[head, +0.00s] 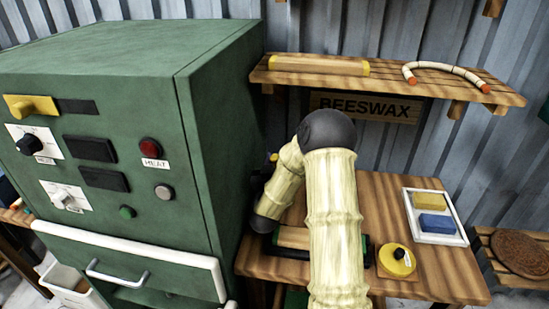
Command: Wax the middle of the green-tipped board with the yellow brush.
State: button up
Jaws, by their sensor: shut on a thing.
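A pale board (292,238) lies on the wooden workbench, partly behind my arm. A narrow green band (364,245) shows at its right end, beside a dark part. My arm comes up from the bottom, bends at a black joint and runs down to the left. Its far end is by the board's left end, and my gripper's fingers are hidden there. I cannot make out the yellow brush for sure. A small yellow patch (273,157) with blue below it shows just left of my arm, too small to identify.
A green cabinet (215,130) with knobs and a drawer fills the left. A white tray (456,238) holds a yellow and a blue block. A round yellow item (397,261) with a black knob sits in front. A shelf (500,94) above holds a straight and a bent piece.

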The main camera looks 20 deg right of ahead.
jog(key=shift+f+b, duration=0.6)
jog(key=shift+f, duration=0.75)
jog(key=shift+w, duration=0.1)
jog(key=shift+f+b, duration=0.65)
jog(key=shift+f, duration=0.05)
dwell(0.8)
jog(key=shift+r+p, duration=1.95)
jog(key=shift+r, duration=1.65)
jog(key=shift+f, duration=0.1)
